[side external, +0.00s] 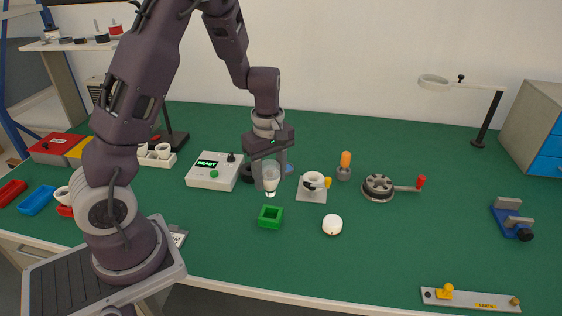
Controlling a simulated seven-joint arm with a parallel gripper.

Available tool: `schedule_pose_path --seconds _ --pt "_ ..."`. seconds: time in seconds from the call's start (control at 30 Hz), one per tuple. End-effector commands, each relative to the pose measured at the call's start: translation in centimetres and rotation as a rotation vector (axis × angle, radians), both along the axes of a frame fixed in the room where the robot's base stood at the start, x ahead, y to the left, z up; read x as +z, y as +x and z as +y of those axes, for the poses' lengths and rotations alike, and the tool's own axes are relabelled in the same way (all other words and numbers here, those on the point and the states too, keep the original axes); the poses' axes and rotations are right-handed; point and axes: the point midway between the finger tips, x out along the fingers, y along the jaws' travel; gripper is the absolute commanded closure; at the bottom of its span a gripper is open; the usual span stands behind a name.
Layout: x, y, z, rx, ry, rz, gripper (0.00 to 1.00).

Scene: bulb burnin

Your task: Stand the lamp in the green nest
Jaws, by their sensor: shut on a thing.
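The lamp (270,184) is a clear and whitish bulb with a pale lower end. My gripper (270,177) is shut on it and holds it roughly upright, above the mat. The green nest (270,217) is a small square block with a dark square opening, on the green mat just below the lamp in the picture. The lamp appears apart from the nest, and I see nothing in the opening. How far the lamp is above or behind the nest is hard to tell from this one view.
A white socket plate (312,194) with a yellow lever and a round white puck (332,225) are right of the nest. A grey box reading READY (213,171) is at left. A crank wheel (378,187) stands further right. The mat in front is clear.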

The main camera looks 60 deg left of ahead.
Motion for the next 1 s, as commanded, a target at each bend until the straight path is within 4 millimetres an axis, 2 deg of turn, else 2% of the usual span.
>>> schedule_pose_path --seconds 0.5,1.0 --pt "-5.3 -0.1 0.0 0.002 -0.002 0.004 0.92" --pt "-5.9 -0.1 0.0 0.001 -0.001 0.002 0.92"
